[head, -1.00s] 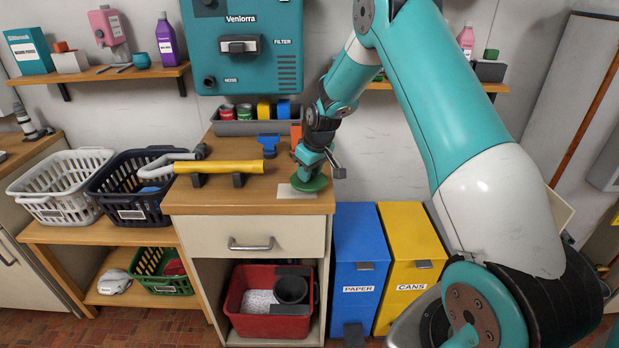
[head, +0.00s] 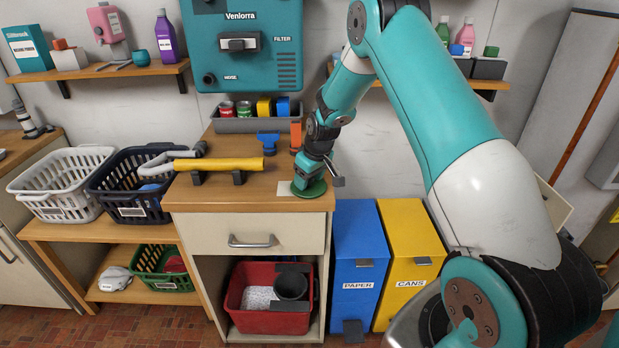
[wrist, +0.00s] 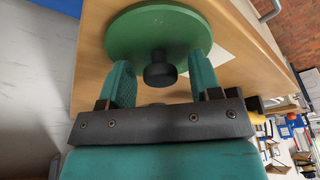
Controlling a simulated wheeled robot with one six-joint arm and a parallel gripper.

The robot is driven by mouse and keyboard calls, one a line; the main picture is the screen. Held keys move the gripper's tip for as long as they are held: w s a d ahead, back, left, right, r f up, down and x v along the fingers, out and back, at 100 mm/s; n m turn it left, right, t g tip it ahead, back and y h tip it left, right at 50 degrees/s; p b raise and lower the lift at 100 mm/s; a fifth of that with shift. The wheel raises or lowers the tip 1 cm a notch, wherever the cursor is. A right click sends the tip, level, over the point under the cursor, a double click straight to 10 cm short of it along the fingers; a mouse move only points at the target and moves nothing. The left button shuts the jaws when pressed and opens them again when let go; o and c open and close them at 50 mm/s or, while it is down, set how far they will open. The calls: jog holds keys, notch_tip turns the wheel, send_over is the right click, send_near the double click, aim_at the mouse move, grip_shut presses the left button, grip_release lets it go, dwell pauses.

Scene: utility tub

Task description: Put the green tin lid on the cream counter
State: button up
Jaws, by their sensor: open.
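The green tin lid (head: 314,190) lies flat at the front right of a wooden worktop (head: 262,198) over a cream drawer. In the wrist view the lid (wrist: 130,38) is a round green disc with a black knob (wrist: 160,70). My gripper (head: 304,183) is low over the lid. In the wrist view its two fingers (wrist: 162,82) are open, one on each side of the knob, with clear gaps. A pale card (head: 285,190) lies partly beneath the lid. No other surface is clearly a cream counter.
A yellow tube (head: 220,164) on dark supports lies left of my gripper. A grey tray of tins (head: 245,125), a blue tool (head: 268,140) and an orange one (head: 296,135) are behind. Blue (head: 360,262) and yellow (head: 412,265) bins stand right of the cabinet.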

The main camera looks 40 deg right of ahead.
aim_at(317, 190)
jog(key=a+b+v, duration=0.1)
jog(key=b+v, duration=0.1)
jog(key=v, duration=0.9)
jog(key=s+a+r+n+y, duration=0.1)
jog(key=s+a+r, duration=0.35)
jog(key=a, duration=0.25)
jog(key=s+a+r+n+g+y, duration=0.15)
jog(key=s+a+r, duration=0.35)
jog(key=s+a, duration=0.6)
jog(key=s+a+n, duration=0.1)
jog(key=s+a, duration=0.3)
jog(key=s, duration=0.4)
jog(key=s+a+r+n+g+y, duration=0.1)
jog(key=s+a, duration=0.3)
jog(key=s, duration=0.4)
jog(key=shift+s, duration=0.35)
jog(key=shift+r+g, duration=0.15)
jog(key=shift+g, duration=0.1)
